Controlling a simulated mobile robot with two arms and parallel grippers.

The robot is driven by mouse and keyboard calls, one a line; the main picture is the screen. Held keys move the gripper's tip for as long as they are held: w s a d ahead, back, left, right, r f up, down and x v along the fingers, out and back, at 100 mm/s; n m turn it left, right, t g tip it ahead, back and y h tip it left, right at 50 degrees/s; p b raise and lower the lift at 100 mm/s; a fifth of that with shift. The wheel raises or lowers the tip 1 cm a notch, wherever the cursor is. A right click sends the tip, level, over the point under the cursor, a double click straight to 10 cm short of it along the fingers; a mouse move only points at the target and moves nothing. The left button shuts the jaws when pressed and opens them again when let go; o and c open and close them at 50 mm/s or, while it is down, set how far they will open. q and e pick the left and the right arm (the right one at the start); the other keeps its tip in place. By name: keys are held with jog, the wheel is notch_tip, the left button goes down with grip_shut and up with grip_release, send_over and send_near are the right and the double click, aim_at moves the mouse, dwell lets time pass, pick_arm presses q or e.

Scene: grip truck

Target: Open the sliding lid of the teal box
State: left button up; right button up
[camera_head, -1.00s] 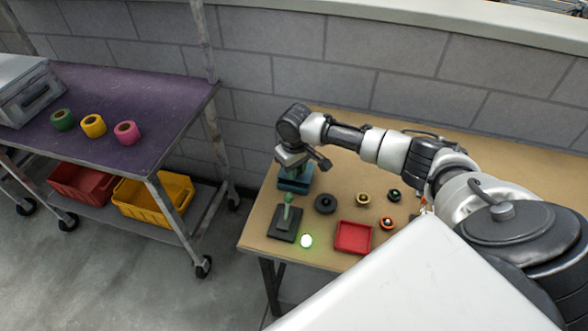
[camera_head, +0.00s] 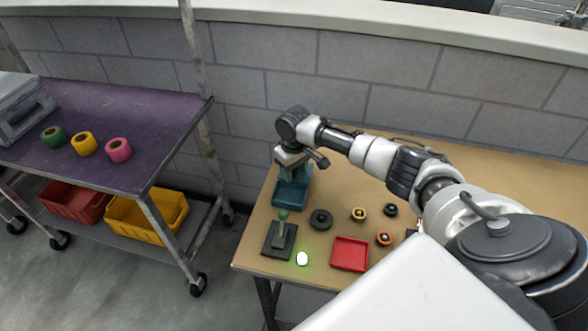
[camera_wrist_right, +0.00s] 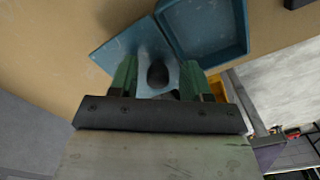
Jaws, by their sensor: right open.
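The teal box (camera_head: 290,196) stands at the left end of the wooden table, below my right gripper (camera_head: 298,163). In the right wrist view the teal box (camera_wrist_right: 244,30) shows its open inside. Its flat teal lid (camera_wrist_right: 115,45) is displaced to the left, with one edge along the box. A dark round knob (camera_wrist_right: 157,74) on the lid shows between the green fingers of my right gripper (camera_wrist_right: 157,82). The fingers are open and stand on either side of the knob. Their contact with it cannot be told. My left gripper is not in view.
On the table (camera_head: 330,200) are a green-knobbed lever on a dark base (camera_head: 280,240), a lit white button (camera_head: 302,258), a red tray (camera_head: 350,254), a dark ring (camera_head: 320,219) and small round buttons. A purple-topped cart (camera_head: 100,115) stands left, across a gap. A block wall is behind.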

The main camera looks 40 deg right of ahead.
jog(key=shift+r, duration=0.25)
notch_tip(320, 180, up, 10)
jog(key=shift+r+b, duration=0.15)
jog(key=shift+b, duration=0.2)
dwell(0.4)
